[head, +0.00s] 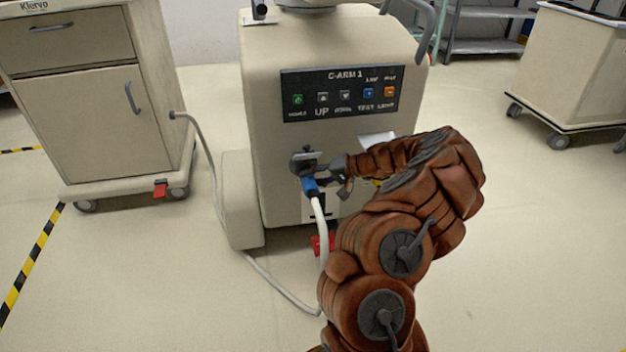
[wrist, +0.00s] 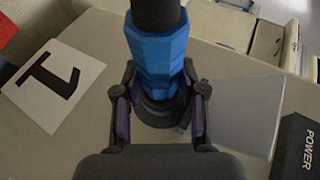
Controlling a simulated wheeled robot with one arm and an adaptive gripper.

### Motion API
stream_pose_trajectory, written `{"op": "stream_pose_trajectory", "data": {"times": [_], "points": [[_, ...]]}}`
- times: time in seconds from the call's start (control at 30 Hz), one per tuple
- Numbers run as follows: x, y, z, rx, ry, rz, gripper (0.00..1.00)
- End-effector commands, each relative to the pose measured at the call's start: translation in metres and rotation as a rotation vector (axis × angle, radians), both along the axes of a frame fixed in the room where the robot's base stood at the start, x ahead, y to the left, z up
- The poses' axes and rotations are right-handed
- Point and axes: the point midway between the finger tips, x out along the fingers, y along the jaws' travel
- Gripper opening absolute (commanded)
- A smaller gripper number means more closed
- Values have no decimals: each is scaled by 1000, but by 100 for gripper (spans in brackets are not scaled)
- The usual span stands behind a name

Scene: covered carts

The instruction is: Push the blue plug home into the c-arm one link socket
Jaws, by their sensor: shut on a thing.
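The blue plug (head: 310,187) is at the front of the C-ARM 1 machine (head: 262,90), with a white cable (head: 322,230) hanging from it. My gripper (head: 322,178) reaches in from the right and is shut on the plug. In the wrist view the plug (wrist: 157,50) stands between the two fingers of my gripper (wrist: 159,78), with a dark stem at its top. The dark socket (head: 303,160) is right at the plug's upper end in the head view. A dark round rim shows below the plug in the wrist view. How deep the plug sits is hidden.
A button panel (head: 340,92) is above the socket. The cable runs along the floor to the left cart (head: 85,125). A white card with a black mark (wrist: 75,65) and a pale translucent sheet (wrist: 240,110) are beside the fingers. Another cart (head: 570,70) stands at right.

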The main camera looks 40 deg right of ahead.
Motion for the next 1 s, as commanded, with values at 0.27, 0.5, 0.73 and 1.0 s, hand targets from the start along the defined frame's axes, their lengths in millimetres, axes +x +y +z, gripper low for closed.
{"op": "stream_pose_trajectory", "data": {"times": [0.27,0.5,0.73,1.0], "points": [[6,-3,0,-2,0,-1,0],[10,-5,0,-3,-1,-3,0],[11,-5,1,-2,-2,-1,57],[11,-5,1,-2,-2,-1,70]]}}
